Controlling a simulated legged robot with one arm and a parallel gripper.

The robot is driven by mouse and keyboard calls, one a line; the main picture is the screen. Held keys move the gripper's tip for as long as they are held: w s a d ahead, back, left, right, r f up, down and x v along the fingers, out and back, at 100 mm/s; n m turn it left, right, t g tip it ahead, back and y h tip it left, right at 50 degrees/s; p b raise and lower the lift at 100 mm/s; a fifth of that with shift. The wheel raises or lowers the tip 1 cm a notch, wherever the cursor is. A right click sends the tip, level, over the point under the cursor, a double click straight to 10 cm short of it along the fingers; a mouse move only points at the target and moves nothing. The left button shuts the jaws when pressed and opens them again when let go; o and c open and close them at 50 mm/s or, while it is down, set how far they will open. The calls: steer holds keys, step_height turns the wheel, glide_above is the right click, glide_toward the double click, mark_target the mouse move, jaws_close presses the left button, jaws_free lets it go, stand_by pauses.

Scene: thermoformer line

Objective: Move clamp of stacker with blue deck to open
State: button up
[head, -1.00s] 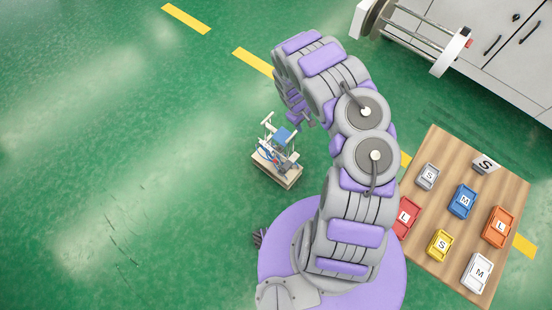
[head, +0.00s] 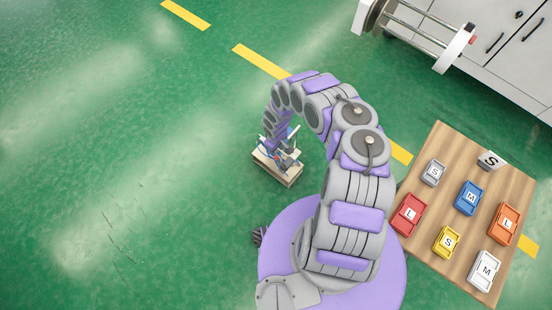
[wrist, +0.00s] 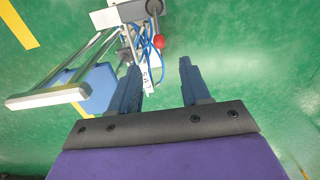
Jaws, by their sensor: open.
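The stacker stands on a pale wooden base (head: 268,172) in the head view, partly hidden by my arm. In the wrist view its blue deck (wrist: 98,88) lies at the left, next to pale rails (wrist: 45,97). A red ball knob (wrist: 159,42) on a short dark lever shows at the upper middle, beside a grey block (wrist: 118,13) and blue hoses (wrist: 143,45). I cannot tell for sure whether this lever is the clamp. My gripper (wrist: 163,85) is open and empty, its fingers pointing towards the stacker. The knob lies beyond the fingertips, between their lines. In the head view the gripper is hard to make out.
A wooden table (head: 443,140) with several coloured lettered trays, such as a red one (head: 408,213), stands at the right. A grey machine (head: 500,55) with rails stands at the upper right. The green floor left of the stacker is clear.

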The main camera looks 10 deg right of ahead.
mark_target(276, 156)
step_height(276, 156, down, 10)
steer(key=b, duration=0.3)
steer(key=shift+d+f, duration=0.1)
jaws_close()
stand_by(0.4)
